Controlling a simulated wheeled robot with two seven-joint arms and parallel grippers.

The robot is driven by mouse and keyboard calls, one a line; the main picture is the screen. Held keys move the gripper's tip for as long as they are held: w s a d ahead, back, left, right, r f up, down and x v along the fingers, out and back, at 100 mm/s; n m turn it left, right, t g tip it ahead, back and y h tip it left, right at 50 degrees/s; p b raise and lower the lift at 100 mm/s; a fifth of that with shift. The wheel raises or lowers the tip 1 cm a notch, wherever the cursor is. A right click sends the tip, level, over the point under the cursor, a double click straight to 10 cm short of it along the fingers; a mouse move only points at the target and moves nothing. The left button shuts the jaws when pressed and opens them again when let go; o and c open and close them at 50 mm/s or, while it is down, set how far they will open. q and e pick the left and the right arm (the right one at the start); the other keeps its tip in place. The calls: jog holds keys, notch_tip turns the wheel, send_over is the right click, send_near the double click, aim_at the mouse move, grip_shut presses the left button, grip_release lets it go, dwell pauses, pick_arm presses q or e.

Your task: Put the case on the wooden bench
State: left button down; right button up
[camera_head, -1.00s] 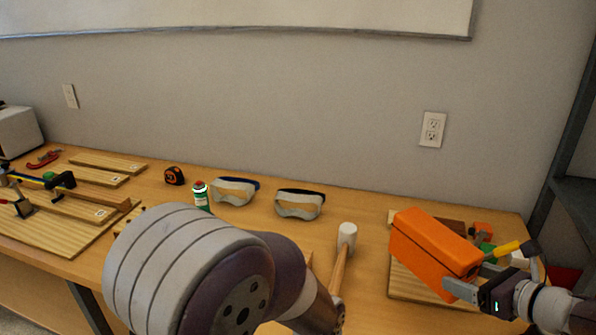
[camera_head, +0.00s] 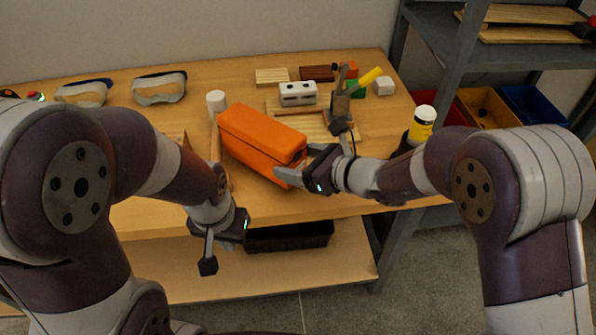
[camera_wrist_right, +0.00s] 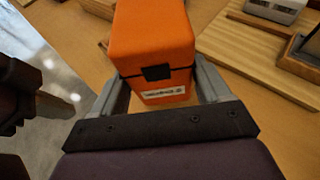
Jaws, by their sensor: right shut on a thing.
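The orange case (camera_head: 258,140) is over the front part of the wooden bench (camera_head: 350,195) in the head view. My right gripper (camera_head: 300,170) is shut on the case's right end. In the right wrist view, the case (camera_wrist_right: 152,40) sits between the two fingers, with a dark latch and a white label facing me. I cannot tell whether its underside touches the bench top. My left gripper (camera_head: 208,262) hangs low in front of the bench edge, apart from the case; its finger opening is not clear.
A white-headed mallet (camera_head: 216,102) lies left of the case. A yellow bottle (camera_head: 422,124) stands at the right. A grey shelf (camera_head: 450,50) rises at right.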

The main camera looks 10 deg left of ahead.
notch_tip(320, 180, down, 3)
jog(key=shift+w+r, duration=0.1)
jog(key=shift+r, duration=0.05)
